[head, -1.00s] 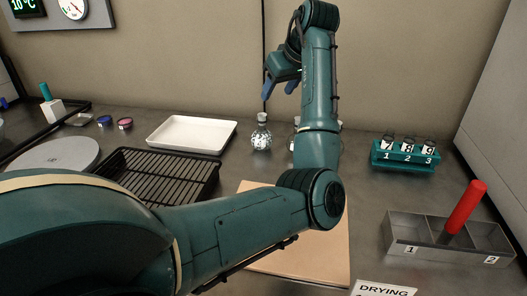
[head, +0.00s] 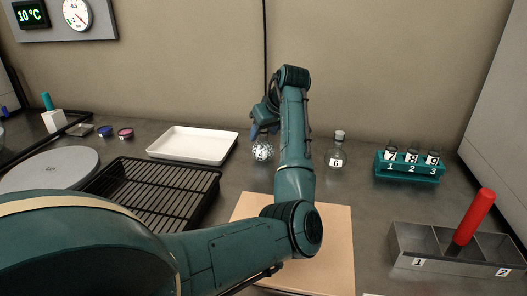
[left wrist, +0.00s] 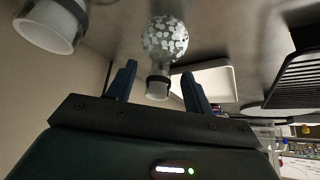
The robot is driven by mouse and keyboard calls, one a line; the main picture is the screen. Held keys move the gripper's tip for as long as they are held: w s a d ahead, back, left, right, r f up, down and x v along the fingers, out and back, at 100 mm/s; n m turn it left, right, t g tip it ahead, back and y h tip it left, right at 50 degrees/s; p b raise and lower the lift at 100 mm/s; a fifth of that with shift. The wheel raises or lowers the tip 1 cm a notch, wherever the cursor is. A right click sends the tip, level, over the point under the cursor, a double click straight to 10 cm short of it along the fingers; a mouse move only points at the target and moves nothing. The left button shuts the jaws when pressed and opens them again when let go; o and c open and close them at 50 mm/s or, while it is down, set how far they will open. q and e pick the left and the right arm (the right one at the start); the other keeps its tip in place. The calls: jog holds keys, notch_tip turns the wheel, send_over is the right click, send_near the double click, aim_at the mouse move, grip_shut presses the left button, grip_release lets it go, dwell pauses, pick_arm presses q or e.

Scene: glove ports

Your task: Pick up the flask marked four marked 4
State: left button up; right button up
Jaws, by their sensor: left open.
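A round glass flask (head: 263,152) with white flecks stands near the back wall in the head view. No number can be read on it. My left gripper (head: 264,130) is above it, partly covering its neck. In the left wrist view the flecked flask (left wrist: 165,40) has its neck (left wrist: 158,85) between the two spread fingers of my left gripper (left wrist: 158,72), with space on both sides. Another round flask (head: 337,157), marked 6, stands to the right of my arm. My right gripper is not in view.
A white tray (head: 193,133) and a black wire rack (head: 120,188) lie to the left. A teal holder (head: 408,172) and a grey bin (head: 410,244) with a red rod (head: 474,217) stand right. A tan board (head: 335,240) lies in front.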

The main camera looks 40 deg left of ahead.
pick_arm(q)
jog(key=shift+a+f, duration=0.1)
jog(key=shift+c, duration=0.2)
grip_shut()
